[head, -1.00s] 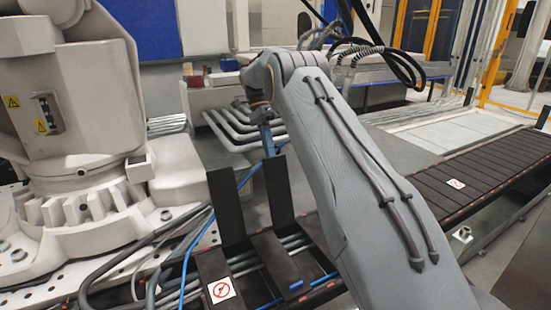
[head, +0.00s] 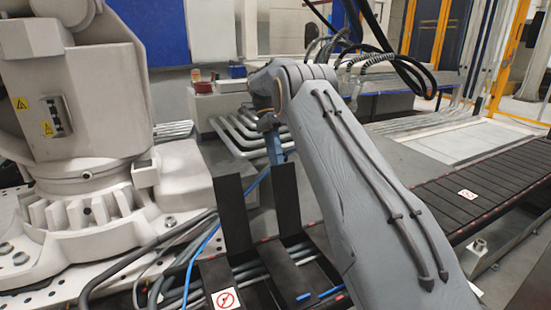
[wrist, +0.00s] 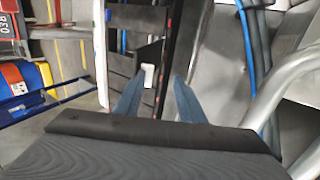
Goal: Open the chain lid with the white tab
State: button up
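My gripper (wrist: 161,78) has two blue fingers, apart with a gap between them in the wrist view. In the head view my gripper (head: 274,147) points down behind the top of a raised black lid. A small white tab (wrist: 148,75) shows by the left fingertip, on the dark chain (wrist: 137,20); I cannot tell whether they touch. Two black lids stand upright there, the left lid (head: 232,215) and the right lid (head: 286,198). My arm hides part of the chain.
A white robot base (head: 85,205) stands left, with grey and blue cables (head: 150,262) beside the chain. Bent grey pipes (head: 240,130) lie behind my gripper. A flat black chain section (head: 470,195) runs to the right. Pale pipes (wrist: 285,85) lie right in the wrist view.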

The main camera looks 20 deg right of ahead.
aim_at(279, 169)
jog(key=f, duration=0.2)
jog(key=s+f, duration=0.1)
jog(key=shift+s+d+f+g, duration=0.1)
jog(key=shift+d+f+g, duration=0.15)
jog(key=shift+g, duration=0.05)
notch_tip(279, 169, up, 14)
jog(key=w+p, duration=0.1)
jog(key=shift+a+f+p, duration=0.2)
jog(key=shift+f+p, duration=0.05)
jog(key=shift+p, duration=0.1)
jog(key=shift+w, duration=0.1)
